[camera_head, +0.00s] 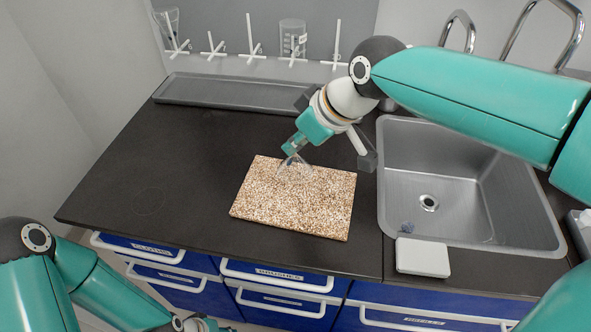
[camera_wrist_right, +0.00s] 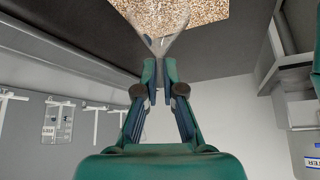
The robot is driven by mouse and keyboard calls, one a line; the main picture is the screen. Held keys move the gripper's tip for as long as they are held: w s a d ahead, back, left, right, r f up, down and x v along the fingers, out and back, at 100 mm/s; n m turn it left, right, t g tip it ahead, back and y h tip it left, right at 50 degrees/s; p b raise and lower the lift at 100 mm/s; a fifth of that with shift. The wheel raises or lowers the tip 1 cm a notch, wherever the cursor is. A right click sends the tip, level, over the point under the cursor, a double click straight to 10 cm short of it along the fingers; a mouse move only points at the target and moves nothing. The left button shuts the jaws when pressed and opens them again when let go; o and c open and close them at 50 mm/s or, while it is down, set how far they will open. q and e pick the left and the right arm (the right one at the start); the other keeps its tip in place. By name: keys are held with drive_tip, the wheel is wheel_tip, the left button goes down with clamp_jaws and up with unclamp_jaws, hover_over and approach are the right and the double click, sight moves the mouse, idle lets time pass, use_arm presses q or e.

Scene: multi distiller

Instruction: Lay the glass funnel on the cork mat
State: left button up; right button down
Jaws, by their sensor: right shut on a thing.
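My right gripper (camera_head: 291,148) is shut on the clear glass funnel (camera_head: 295,172), whose wide cone points down over the far part of the speckled cork mat (camera_head: 300,215). In the right wrist view, the fingertips (camera_wrist_right: 158,78) pinch the funnel's narrow end, and the cone (camera_wrist_right: 155,18) flares away toward the mat (camera_wrist_right: 208,10). I cannot tell whether the rim touches the mat. The rest of the mat is bare. My left gripper (camera_head: 203,324) is at the bottom edge of the head view, mostly cut off, away from the mat.
A grey sink (camera_head: 455,200) lies right of the mat, with a white box (camera_head: 422,257) at its front edge. A long grey tray (camera_head: 225,93) runs along the back, below a rack of white pegs (camera_head: 252,40) with glassware. The dark counter (camera_head: 150,165) left of the mat is clear.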

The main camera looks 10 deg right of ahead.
sight(301, 163)
drive_tip(key=shift+f+b, duration=0.35)
drive_tip(key=shift+f, duration=2.9)
drive_tip(key=shift+f, duration=0.1)
drive_tip(key=c, duration=1.3)
unclamp_jaws()
drive_tip(key=shift+r, duration=0.2)
drive_tip(key=v, duration=1.2)
drive_tip(key=shift+a+p, duration=0.1)
drive_tip(key=shift+p, duration=0.2)
